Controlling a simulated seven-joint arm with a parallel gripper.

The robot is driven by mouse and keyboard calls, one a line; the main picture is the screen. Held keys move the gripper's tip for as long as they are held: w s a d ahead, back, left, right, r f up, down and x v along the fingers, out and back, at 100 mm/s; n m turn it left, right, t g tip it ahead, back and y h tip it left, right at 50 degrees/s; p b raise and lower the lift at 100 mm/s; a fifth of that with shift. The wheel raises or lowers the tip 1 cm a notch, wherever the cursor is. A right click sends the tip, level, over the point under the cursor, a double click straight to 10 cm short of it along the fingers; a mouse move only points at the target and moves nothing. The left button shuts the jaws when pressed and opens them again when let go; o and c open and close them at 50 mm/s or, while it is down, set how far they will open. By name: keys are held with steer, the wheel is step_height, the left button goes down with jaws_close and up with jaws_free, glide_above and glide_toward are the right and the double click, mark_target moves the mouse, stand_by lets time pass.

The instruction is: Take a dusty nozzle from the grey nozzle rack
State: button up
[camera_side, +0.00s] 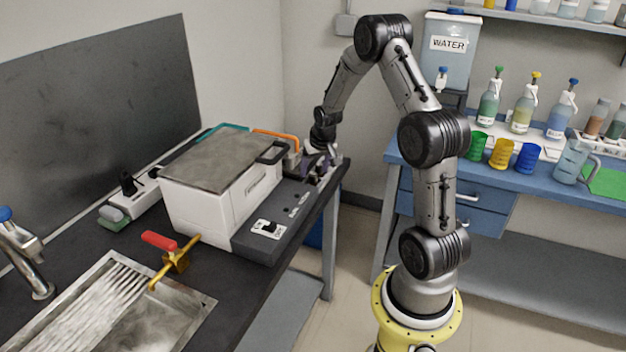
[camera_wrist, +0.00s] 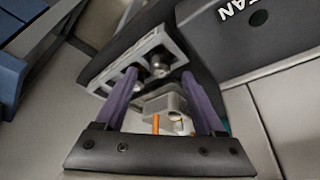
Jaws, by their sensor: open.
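My gripper (camera_wrist: 159,76) has two purple fingers spread apart with nothing clamped between them. In the wrist view the fingers reach over a grey slotted rack (camera_wrist: 158,40) on a dark surface. Small grey round pieces, apparently nozzles (camera_wrist: 160,66), sit in the rack between the fingertips. I cannot tell which are dusty. A grey block (camera_wrist: 160,103) and a short orange piece (camera_wrist: 155,124) show nearer the palm. In the side view my gripper (camera_side: 318,160) is low at the bench's far right end, and the rack there is mostly hidden by it.
A white machine with a grey lid (camera_side: 215,160) stands just left of my gripper on the black bench (camera_side: 95,262). A sink (camera_side: 180,310) and a red-handled brass valve (camera_side: 173,252) are nearer. A blue bench (camera_side: 440,172) with bottles stands to the right, across a gap.

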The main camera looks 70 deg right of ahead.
steer(key=shift+x, duration=0.9)
steer(key=shift+r, duration=0.1)
jaws_close()
